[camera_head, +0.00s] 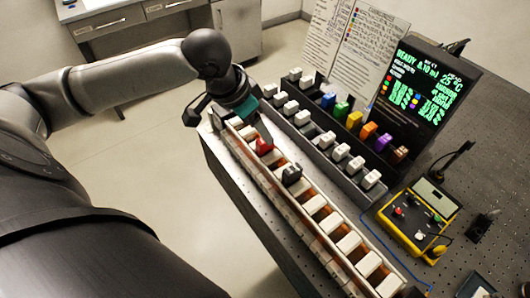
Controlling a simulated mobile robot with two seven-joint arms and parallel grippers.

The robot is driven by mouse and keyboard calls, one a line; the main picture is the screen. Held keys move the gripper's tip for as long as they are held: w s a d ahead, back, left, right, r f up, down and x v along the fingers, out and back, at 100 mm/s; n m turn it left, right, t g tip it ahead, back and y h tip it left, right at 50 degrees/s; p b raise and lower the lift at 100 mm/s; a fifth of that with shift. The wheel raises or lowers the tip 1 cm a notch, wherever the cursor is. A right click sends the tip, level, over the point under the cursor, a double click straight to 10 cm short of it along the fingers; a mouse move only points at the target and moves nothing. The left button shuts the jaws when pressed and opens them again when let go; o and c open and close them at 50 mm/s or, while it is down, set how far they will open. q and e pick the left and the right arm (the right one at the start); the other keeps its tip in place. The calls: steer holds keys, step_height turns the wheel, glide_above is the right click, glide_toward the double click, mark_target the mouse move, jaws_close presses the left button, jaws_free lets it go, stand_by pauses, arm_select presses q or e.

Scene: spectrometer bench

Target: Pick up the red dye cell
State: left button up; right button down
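The red dye cell (264,146) shows as a small red-topped block in the upper part of the long, pale slotted rack (346,266). My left gripper (262,134) comes down from the upper left, with its fingertips right at the red cell. The fingers overlap its top edge in this view. I cannot tell whether they touch it or whether they are open or shut on it. Part of the cell is hidden by the gripper and the rack. My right gripper is not in view.
A black-topped block (291,175) stands in the same rack, close to the red cell. A second rack (318,150) behind holds white and coloured cells. A lit display (420,88) and a yellow meter box (419,217) stand to the right. The bench's left edge drops to open floor.

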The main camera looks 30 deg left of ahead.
mark_target(265, 150)
arm_select(q)
steer(key=shift+b+x, duration=0.4)
steer(key=shift+x, duration=2.6)
steer(key=shift+s+a, duration=0.1)
steer(key=shift+a, duration=0.05)
steer(key=shift+c, duration=0.4)
jaws_close()
